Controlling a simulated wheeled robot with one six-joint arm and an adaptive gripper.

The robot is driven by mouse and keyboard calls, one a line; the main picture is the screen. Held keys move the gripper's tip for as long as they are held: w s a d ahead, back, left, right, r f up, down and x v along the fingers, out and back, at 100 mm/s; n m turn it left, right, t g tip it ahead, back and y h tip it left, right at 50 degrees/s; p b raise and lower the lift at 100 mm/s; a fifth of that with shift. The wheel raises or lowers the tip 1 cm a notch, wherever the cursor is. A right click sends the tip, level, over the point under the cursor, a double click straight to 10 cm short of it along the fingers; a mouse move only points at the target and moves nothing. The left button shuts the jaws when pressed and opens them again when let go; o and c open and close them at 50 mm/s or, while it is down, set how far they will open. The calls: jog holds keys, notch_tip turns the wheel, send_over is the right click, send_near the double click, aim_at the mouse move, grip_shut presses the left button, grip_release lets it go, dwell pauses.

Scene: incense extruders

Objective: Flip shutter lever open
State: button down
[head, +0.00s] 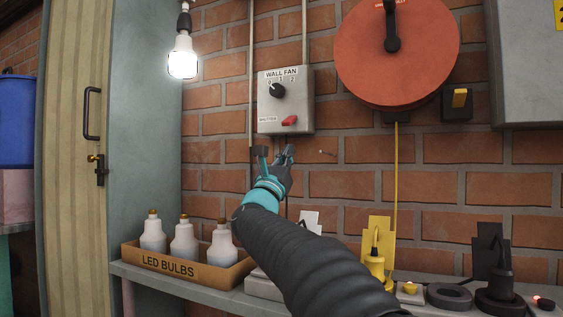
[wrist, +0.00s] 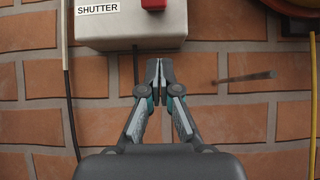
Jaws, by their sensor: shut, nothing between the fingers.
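A grey control box (head: 286,116) marked WALL FAN hangs on the brick wall, with a black knob above and a red shutter lever (head: 289,120) low on its front, beside a SHUTTER label. In the wrist view the box's lower part (wrist: 125,33) is at the top, and the lever (wrist: 153,5) is cut off by the top edge. My gripper (head: 287,151) is just below the box in the head view. In the wrist view my gripper (wrist: 160,66) is shut and empty, its fingertips below the box and the lever, apart from the lever.
A nail-like rod (wrist: 245,77) sticks out of the wall right of my gripper. A large red reel (head: 398,75) hangs right of the box. A bench below holds a box of LED bulbs (head: 183,263) and yellow and black plugs. A lit bulb (head: 183,60) hangs upper left.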

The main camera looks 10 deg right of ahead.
aim_at(290, 120)
jog(key=shift+s+a+r+p, duration=0.1)
jog(key=shift+r+p, duration=0.05)
jog(key=shift+r, duration=0.6)
jog(key=shift+s+a+r+p, duration=0.1)
jog(key=shift+s+r+p, duration=0.1)
jog(key=shift+r, duration=0.5)
jog(key=shift+s+r+p, duration=0.1)
jog(key=shift+r+p, duration=0.05)
jog(key=shift+r, duration=0.6)
